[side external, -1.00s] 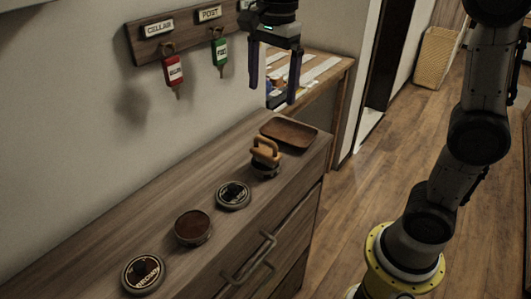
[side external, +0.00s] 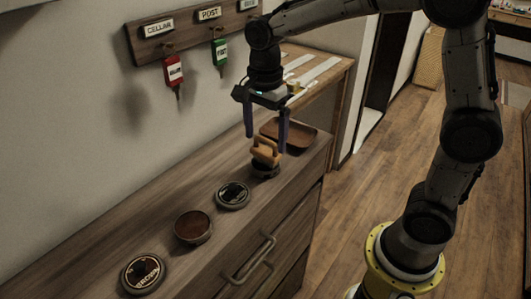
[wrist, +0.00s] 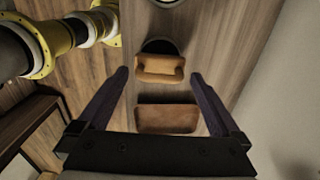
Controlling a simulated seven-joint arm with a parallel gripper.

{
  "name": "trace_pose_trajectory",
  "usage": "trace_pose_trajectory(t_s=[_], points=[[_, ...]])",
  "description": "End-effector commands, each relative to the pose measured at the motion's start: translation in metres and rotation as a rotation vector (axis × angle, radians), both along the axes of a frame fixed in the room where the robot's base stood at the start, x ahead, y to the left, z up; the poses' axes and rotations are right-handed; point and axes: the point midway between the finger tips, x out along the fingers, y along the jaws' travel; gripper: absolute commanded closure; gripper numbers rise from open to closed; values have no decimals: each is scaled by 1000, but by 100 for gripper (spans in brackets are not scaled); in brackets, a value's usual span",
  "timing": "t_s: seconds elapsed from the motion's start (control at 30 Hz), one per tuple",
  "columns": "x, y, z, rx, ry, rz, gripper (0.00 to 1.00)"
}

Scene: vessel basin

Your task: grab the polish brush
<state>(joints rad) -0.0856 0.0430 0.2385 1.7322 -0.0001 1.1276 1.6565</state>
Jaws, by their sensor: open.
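The polish brush (side external: 265,154) has a tan wooden handle above a dark round base and stands upright on the dresser top. It also shows in the wrist view (wrist: 160,68), between the fingertips as seen from above. My gripper (side external: 266,143) is open and empty, pointing down. Its two fingers are spread over the brush, with the tips around handle height in the side view. In the wrist view my gripper (wrist: 159,75) has one finger to each side of the handle, with gaps. I cannot tell the exact height left between tips and brush.
A brown wooden tray (side external: 304,138) lies just behind the brush. A dark-topped tin (side external: 232,195), an open tin of brown polish (side external: 193,228) and a round "BROWN" tin (side external: 143,273) line the dresser (side external: 185,190). Tagged keys (side external: 173,71) hang on the wall rack.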

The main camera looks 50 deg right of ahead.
Motion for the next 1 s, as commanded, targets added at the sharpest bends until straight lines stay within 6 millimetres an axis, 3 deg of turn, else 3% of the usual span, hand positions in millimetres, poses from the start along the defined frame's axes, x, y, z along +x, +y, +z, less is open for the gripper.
trace_pose_trajectory(t_s=[0.2,0.53,0.87,1.0], points=[[-1,-1,-30,0,4,0,0],[0,-1,-35,0,1,0,2],[0,-1,-35,0,0,0,61],[0,-1,-35,0,0,0,61]])
